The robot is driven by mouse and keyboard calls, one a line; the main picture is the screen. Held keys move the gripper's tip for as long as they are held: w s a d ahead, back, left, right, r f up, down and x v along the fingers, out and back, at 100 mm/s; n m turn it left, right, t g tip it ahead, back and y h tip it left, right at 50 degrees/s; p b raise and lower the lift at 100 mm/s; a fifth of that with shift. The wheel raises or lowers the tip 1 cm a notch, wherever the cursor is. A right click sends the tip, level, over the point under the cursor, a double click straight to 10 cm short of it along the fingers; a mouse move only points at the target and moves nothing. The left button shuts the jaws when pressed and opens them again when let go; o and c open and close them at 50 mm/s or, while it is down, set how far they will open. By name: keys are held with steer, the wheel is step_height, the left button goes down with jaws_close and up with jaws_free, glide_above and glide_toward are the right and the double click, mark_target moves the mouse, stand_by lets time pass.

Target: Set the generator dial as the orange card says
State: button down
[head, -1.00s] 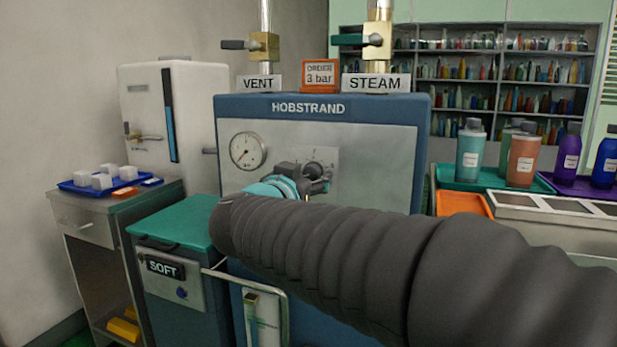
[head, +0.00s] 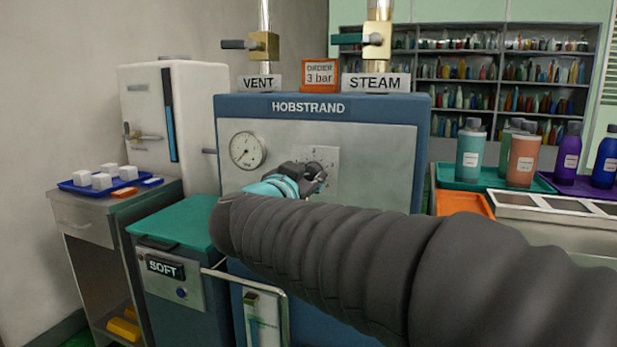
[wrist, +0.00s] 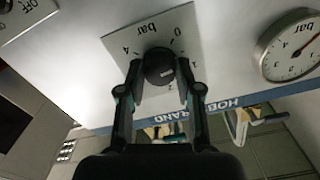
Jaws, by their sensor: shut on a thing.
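The orange card (head: 320,72) on top of the blue HOBSTRAND generator (head: 228,107) reads "ORDER 3 bar". The generator dial is a round black knob (wrist: 159,64) on a pale plate (wrist: 118,42) marked "bar" with numbers. My gripper (wrist: 159,72) has one finger on each side of the knob and is shut on it. A short white pointer mark shows on the knob's face; I cannot tell exactly which number it meets. In the head view my gripper (head: 316,174) covers most of the dial.
A round gauge (head: 248,150) sits left of the dial, its needle pointing lower left. VENT (head: 264,44) and STEAM (head: 376,40) valves stand above the generator. A teal-lidded SOFT unit (head: 170,225) is at front left. Bottles on trays (head: 455,178) stand at right.

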steer(key=m+b, duration=0.1)
steer(key=m, duration=0.3)
steer(key=m+b, duration=0.1)
steer(key=m, duration=0.3)
steer(key=shift+f+b, duration=0.1)
steer(key=shift+b, duration=0.25)
steer(key=m+b, duration=0.2)
steer(key=m, duration=0.2)
steer(key=shift+m, duration=0.3)
steer(key=m+b, duration=0.3)
steer(key=m, duration=0.1)
steer(key=shift+m, duration=0.3)
steer(key=m+b, duration=0.2)
steer(key=m, duration=0.1)
steer(key=shift+m+b, duration=0.3)
steer(key=m+b, duration=0.1)
steer(key=m, duration=0.2)
steer(key=shift+m, duration=0.4)
steer(key=m, duration=0.4)
steer(key=shift+m, duration=2)
